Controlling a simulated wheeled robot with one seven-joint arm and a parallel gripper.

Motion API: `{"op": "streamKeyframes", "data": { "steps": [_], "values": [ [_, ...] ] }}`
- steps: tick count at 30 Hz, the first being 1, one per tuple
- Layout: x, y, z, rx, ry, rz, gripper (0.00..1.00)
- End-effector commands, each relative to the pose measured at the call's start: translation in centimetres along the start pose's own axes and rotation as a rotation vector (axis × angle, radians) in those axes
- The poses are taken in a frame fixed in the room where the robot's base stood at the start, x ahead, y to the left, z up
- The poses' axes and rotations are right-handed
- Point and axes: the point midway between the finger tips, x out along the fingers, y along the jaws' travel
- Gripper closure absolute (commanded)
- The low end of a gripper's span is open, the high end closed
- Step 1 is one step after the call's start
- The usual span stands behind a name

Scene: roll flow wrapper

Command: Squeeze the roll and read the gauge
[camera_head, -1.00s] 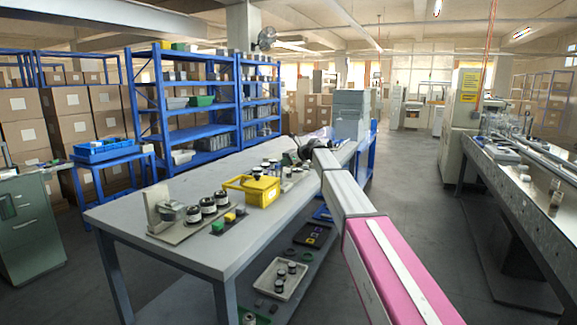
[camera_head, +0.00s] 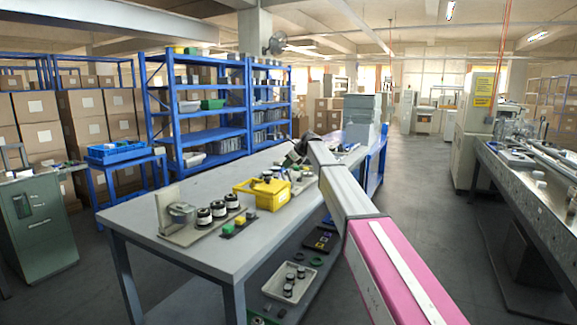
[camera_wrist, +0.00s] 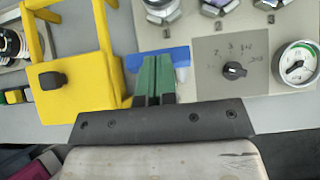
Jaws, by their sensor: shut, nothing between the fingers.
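My gripper (camera_wrist: 155,68) has two green fingers, shut and empty, over the bench in the wrist view. In the head view its dark end (camera_head: 296,153) is above the far part of the grey bench (camera_head: 160,236), and its fingertips are hard to make out. A round white dial gauge (camera_wrist: 296,63) with a dark needle is right of the fingers in the wrist view; its reading is too small to tell. Beside it is a grey panel with a black knob (camera_wrist: 233,70). I cannot tell which thing is the roll.
A yellow carrier (camera_head: 268,199) stands on the bench, and left of the fingers in the wrist view (camera_wrist: 80,85). A blue piece (camera_wrist: 180,55) lies behind the fingers. Black-and-white cylinders (camera_head: 204,217) stand near the bench's front. The aisle (camera_head: 425,210) on the right is clear.

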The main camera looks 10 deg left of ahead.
Motion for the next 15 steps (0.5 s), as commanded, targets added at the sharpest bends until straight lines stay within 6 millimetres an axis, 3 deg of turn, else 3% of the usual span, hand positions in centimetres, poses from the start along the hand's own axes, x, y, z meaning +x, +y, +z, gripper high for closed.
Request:
{"op": "streamKeyframes", "data": {
  "steps": [15],
  "values": [
    [-0.83,-0.13,-0.42,0.0,-0.001,-0.001,1.0]
  ]
}}
